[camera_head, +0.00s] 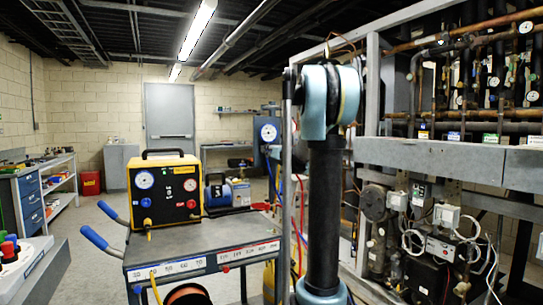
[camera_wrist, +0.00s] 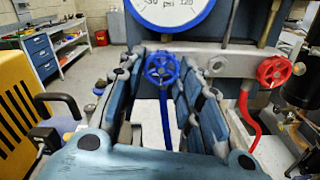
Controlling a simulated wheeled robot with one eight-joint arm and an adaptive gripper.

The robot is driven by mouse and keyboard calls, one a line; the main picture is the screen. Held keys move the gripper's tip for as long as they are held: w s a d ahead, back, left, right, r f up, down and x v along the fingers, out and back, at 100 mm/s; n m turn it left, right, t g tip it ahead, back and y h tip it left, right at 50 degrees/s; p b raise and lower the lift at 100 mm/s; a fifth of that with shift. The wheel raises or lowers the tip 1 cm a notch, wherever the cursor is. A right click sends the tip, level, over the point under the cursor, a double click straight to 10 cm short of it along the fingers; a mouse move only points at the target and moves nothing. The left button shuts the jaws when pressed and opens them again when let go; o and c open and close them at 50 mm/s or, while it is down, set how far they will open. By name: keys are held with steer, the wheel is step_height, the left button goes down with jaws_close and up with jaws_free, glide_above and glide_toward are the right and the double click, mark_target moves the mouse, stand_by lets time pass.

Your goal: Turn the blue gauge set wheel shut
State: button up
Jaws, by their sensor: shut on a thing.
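The blue wheel (camera_wrist: 162,68) is a small spoked handwheel below the white dial (camera_wrist: 172,8) in the wrist view, with a blue hose running down beneath it. My gripper (camera_wrist: 162,74) has one finger on each side of the wheel, shut on its rim. The wheel's spokes show between the fingertips. A red wheel (camera_wrist: 274,71) with a red hose sits to the right on the same grey manifold (camera_wrist: 226,65), apart from the fingers. In the head view the gauge dial (camera_head: 268,133) shows left of my arm; the blue wheel and my gripper cannot be made out there.
A yellow machine (camera_head: 163,192) with two dials stands on a grey cart (camera_head: 205,245) at left of the gauge set. A metal rack (camera_head: 430,155) with pipes and valves fills the right side. Open floor lies at left, before a workbench (camera_head: 45,195).

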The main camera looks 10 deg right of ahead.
steer(key=o, duration=1.1)
steer(key=shift+c, duration=0.2)
steer(key=v, duration=1.2)
steer(key=shift+a+f, duration=0.1)
steer(key=shift+a, duration=0.05)
